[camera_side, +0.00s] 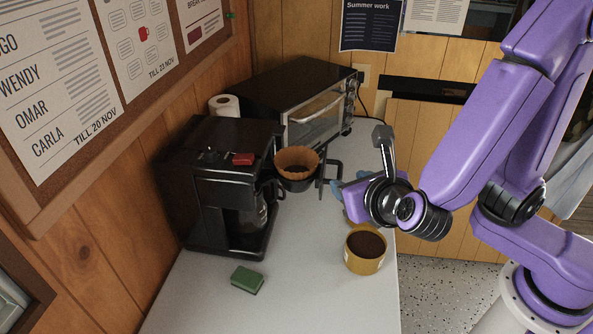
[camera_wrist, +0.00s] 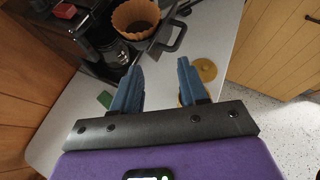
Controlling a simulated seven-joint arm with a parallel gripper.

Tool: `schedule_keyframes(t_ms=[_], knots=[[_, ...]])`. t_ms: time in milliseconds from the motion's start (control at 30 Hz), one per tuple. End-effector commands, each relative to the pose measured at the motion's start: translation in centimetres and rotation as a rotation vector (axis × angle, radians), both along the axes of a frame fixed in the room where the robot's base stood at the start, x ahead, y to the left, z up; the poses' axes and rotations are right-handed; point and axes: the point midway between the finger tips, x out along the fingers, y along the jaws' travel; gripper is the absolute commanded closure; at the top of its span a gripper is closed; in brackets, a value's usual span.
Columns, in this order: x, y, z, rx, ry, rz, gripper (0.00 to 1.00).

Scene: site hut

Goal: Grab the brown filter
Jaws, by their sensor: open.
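The brown filter (camera_side: 297,159) is a fluted paper cup with dark grounds inside. It sits in a black filter basket (camera_side: 298,184) with a handle, at the right front of the coffee maker (camera_side: 222,190). In the wrist view the filter (camera_wrist: 136,17) shows at the top, beyond the fingertips and a little left of centre. My gripper (camera_side: 340,187) is right of the basket over the counter, partly hidden behind my wrist. In the wrist view the blue fingers (camera_wrist: 158,74) are apart with nothing between them.
A tan container of dark grounds (camera_side: 366,251) stands at the counter's right edge. A green sponge (camera_side: 247,280) lies at the front. A toaster oven (camera_side: 305,105) and a paper roll (camera_side: 224,105) are behind. A yellow round thing (camera_wrist: 206,70) shows beside the right finger.

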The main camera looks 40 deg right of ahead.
Motion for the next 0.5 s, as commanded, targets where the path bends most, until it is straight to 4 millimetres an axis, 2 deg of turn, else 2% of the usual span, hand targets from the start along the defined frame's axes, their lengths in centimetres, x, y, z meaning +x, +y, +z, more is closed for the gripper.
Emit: schedule_keyframes(t_ms=[33,100,200,367,500], knots=[[0.1,1.6,0.2,-0.057,-0.023,0.071,0.57],[0.2,3.2,0.5,-0.121,-0.053,0.152,0.57],[0.2,4.9,0.8,-0.179,-0.083,0.227,0.57],[0.9,5.6,0.7,-0.211,-0.099,0.262,0.57],[2.9,5.1,-0.2,-0.213,-0.097,0.259,0.57]])
